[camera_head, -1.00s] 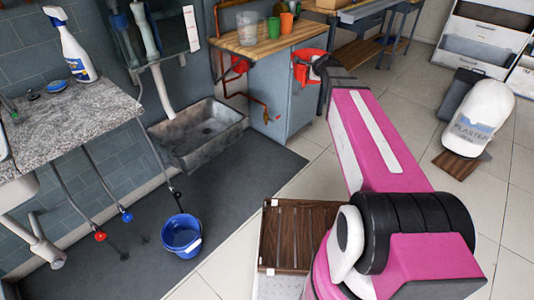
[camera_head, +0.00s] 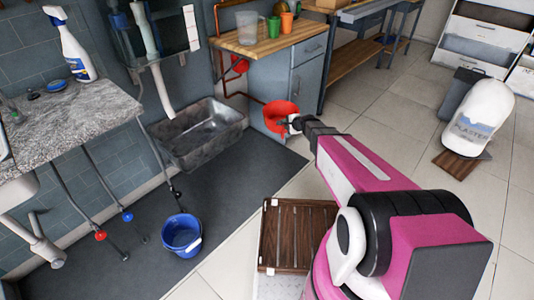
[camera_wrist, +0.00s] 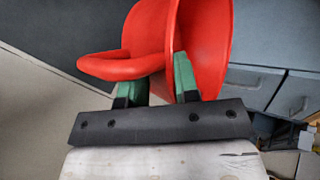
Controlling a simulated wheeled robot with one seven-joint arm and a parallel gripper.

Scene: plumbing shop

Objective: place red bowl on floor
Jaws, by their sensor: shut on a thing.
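The red bowl (camera_head: 280,117) is in my gripper (camera_head: 289,124), in front of the grey cabinet below the wooden counter. In the wrist view the red bowl (camera_wrist: 205,45) is tilted on its side, and its wall is between the green fingertips of my gripper (camera_wrist: 165,75). The gripper is shut on the bowl's rim. The bowl is held above the floor (camera_head: 340,105); the exact gap cannot be told.
A grey cabinet (camera_head: 308,75) with a wooden top stands behind the bowl. A stone sink (camera_head: 200,135) is to the left. A blue bucket (camera_head: 182,236) stands on the dark mat (camera_head: 235,200). Pale floor tiles to the right are open. A plaster bag (camera_head: 478,118) lies further right.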

